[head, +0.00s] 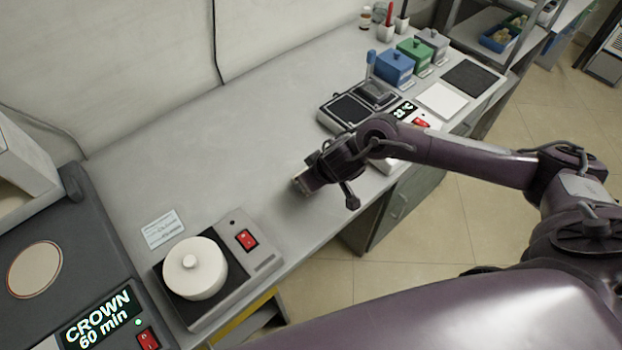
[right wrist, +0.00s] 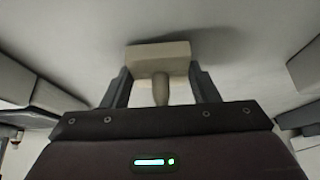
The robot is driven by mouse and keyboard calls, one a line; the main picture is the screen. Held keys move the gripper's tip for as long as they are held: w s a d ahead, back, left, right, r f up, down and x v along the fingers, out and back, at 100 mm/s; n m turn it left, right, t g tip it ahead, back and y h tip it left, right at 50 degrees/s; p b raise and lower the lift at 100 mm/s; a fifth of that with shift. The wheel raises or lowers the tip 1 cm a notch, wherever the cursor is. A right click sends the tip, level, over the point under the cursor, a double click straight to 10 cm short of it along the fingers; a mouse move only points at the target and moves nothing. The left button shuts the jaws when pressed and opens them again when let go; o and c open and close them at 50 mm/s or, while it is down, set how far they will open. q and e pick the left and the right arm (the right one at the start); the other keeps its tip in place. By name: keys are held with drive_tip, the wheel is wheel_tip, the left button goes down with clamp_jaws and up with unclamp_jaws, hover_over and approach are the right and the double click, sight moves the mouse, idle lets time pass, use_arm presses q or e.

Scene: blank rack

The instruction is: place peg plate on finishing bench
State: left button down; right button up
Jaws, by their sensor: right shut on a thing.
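The peg plate (right wrist: 158,55) is a small beige block with a rounded peg, seen in the right wrist view between my fingers. My right gripper (right wrist: 159,80) is shut on it. In the head view my right gripper (head: 306,183) is low over the bare middle of the grey finishing bench (head: 240,130), near its front edge. The plate is mostly hidden by the gripper there. A faint shadow lies beside the plate in the wrist view; I cannot tell whether it touches the bench. My left gripper is not in view.
A device with a white lidded pot (head: 196,268) stands at the front left, beside a CROWN 60 min furnace (head: 100,290). A black press-like device (head: 350,108) and blue, green and grey boxes (head: 394,67) stand to the right. The bench's middle and back are clear.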

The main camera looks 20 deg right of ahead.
drive_tip(key=shift+f, duration=0.2)
drive_tip(key=shift+f, duration=0.15)
drive_tip(key=o, duration=1)
drive_tip(key=shift+r, duration=0.4)
drive_tip(key=p+v, duration=0.2)
drive_tip(key=v, duration=0.9)
drive_tip(key=shift+s+d+r, duration=0.15)
drive_tip(key=shift+s, duration=0.1)
